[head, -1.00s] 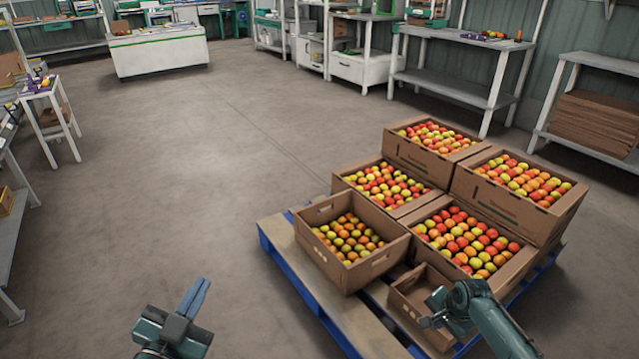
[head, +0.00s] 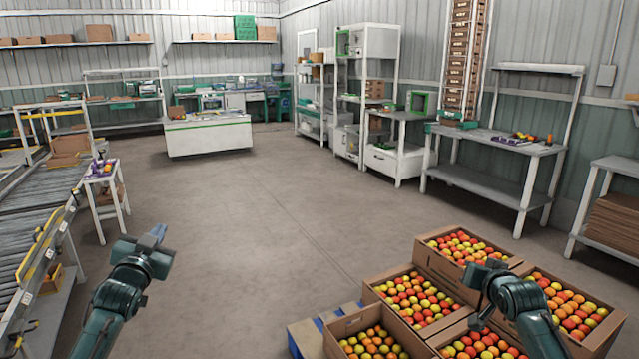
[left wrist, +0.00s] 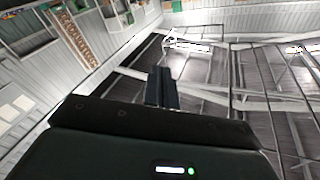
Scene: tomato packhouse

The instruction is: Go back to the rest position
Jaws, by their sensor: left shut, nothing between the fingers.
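My left gripper (head: 158,232) is raised at the lower left of the head view, over open floor. Its fingers are together with nothing between them. In the left wrist view its fingers (left wrist: 161,88) point up toward the roof beams and the wall. My right gripper (head: 474,277) is at the lower right of the head view, in front of the tomato boxes in the picture. Its fingers are too small and dark to tell whether they are open, and I cannot tell its height above the boxes.
Cardboard boxes of tomatoes (head: 408,292) stand on a blue-edged pallet (head: 305,338) at lower right. A roller conveyor (head: 45,218) and a small white stand (head: 107,200) are at left. Benches (head: 497,150) line the right wall. The middle floor (head: 262,220) is clear.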

